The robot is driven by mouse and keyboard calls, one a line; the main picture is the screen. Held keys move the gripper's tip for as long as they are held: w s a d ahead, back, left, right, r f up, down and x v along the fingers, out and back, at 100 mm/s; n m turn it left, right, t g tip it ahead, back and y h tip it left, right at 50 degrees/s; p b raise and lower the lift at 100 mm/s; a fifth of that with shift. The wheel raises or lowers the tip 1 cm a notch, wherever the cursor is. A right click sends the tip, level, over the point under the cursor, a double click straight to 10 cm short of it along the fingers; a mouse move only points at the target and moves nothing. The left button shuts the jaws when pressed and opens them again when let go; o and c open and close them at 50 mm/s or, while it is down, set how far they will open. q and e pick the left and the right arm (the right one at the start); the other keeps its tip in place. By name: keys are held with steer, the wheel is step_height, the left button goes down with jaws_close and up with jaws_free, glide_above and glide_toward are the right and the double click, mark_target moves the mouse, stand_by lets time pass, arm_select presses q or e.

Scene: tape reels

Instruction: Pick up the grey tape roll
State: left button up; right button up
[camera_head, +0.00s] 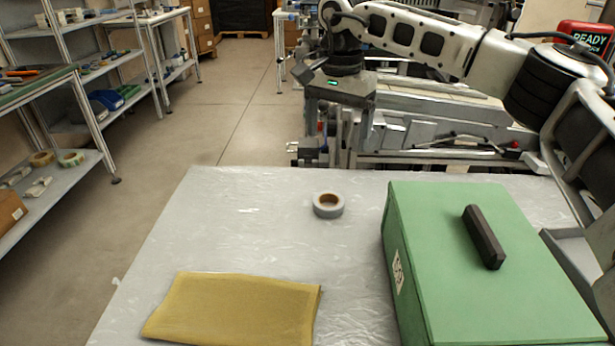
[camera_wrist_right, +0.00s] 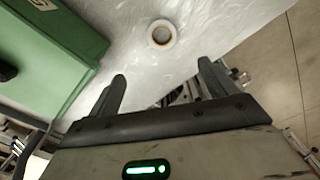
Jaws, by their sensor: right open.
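The grey tape roll (camera_head: 328,205) lies flat on the plastic-covered table (camera_head: 240,215), near its far edge. It has a brown inner core. It also shows in the right wrist view (camera_wrist_right: 161,34), beyond my fingertips and roughly between their directions. My right gripper (camera_head: 342,150) hangs above and beyond the far table edge, its fingers pointing down, apart from the roll. In the right wrist view the gripper (camera_wrist_right: 162,82) is open, with nothing between its fingers. My left gripper does not show.
A green box (camera_head: 440,240) with a dark handle (camera_head: 484,237) stands right of the roll. A folded yellow cloth or envelope (camera_head: 235,308) lies at the front. The table around the roll is clear. Metal machinery (camera_head: 440,135) stands behind the table, and shelves (camera_head: 60,185) stand at the left.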

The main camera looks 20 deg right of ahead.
glide_above(329, 196)
steer(key=s, duration=0.2)
step_height(329, 196, down, 10)
steer(key=shift+s+r, duration=0.1)
steer(key=shift+a+f, duration=0.1)
steer(key=shift+f, duration=0.35)
steer(key=f, duration=0.3)
steer(key=f+p, duration=0.1)
steer(key=shift+w+a+f, duration=0.2)
steer(key=shift+a, duration=0.2)
steer(key=shift+f, duration=0.25)
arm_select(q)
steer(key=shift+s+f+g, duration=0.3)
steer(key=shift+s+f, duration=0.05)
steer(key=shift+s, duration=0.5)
arm_select(e)
steer(key=c, duration=1.1)
